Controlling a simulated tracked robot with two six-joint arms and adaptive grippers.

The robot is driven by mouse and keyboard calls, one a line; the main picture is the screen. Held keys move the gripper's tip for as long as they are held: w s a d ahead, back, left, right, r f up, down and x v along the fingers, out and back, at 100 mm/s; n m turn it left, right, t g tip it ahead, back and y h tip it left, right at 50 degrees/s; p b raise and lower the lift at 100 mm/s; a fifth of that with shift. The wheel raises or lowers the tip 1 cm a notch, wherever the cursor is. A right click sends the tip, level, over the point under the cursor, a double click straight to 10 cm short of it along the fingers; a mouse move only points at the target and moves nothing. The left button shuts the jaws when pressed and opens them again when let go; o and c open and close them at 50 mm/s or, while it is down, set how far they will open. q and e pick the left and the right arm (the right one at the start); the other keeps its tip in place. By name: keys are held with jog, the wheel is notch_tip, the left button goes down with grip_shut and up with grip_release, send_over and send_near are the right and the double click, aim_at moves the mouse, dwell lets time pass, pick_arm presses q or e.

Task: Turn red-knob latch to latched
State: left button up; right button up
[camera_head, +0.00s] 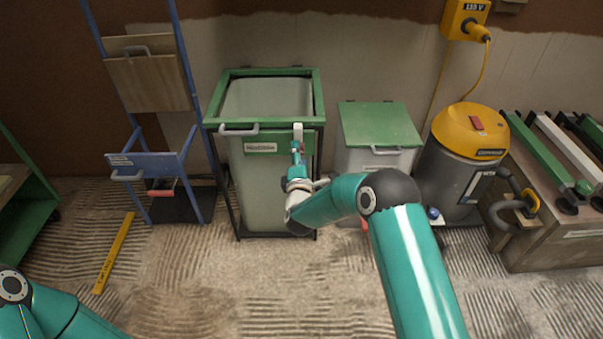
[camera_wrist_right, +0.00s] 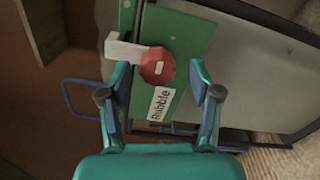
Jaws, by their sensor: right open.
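The red-knob latch shows in the right wrist view as a round red knob (camera_wrist_right: 158,66) with a pale bar (camera_wrist_right: 122,50) reaching left from it. It sits on a green panel (camera_wrist_right: 192,38) beside a white label reading "Rubble" (camera_wrist_right: 160,104). My right gripper (camera_wrist_right: 160,72) is open, with one finger on each side of the knob; contact is not clear. In the head view my right gripper (camera_head: 298,152) is at the right front of the green-framed bin (camera_head: 262,180), mostly hiding the knob. My left arm shows at the lower left; its gripper is out of view.
A green-lidded bin (camera_head: 379,125) and a yellow-topped vacuum (camera_head: 468,130) stand to the right. A blue rack (camera_head: 190,165) stands left of the framed bin. The front floor is mostly clear.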

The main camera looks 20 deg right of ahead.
jog(key=v, duration=1.1)
jog(key=shift+s, duration=0.1)
jog(key=s+d+f+g, duration=0.2)
jog(key=s+d+f, duration=0.1)
jog(key=d+f, duration=0.3)
jog(key=s+a+f+m+g+y, duration=0.2)
jog(key=s+f+m+g+y, duration=0.25)
jog(key=s+f, duration=0.55)
jog(key=s+a+f+m+g+y, duration=0.2)
jog(key=s+a+m+g, duration=0.1)
jog(key=s+m, duration=0.3)
jog(key=s+a+f+m+g+y, duration=0.1)
jog(key=s+a+f+m+g, duration=0.25)
jog(key=s, duration=0.35)
jog(key=s+a+f+m+g+y, duration=0.2)
jog(key=s+m+g, duration=0.25)
jog(key=s, duration=0.25)
notch_tip(320, 180, up, 30)
jog(key=m+p, duration=0.1)
jog(key=p, duration=2.8)
jog(key=shift+w+a+t+p, duration=0.2)
jog(key=shift+w+t+p, duration=0.1)
jog(key=shift+t+p, duration=0.05)
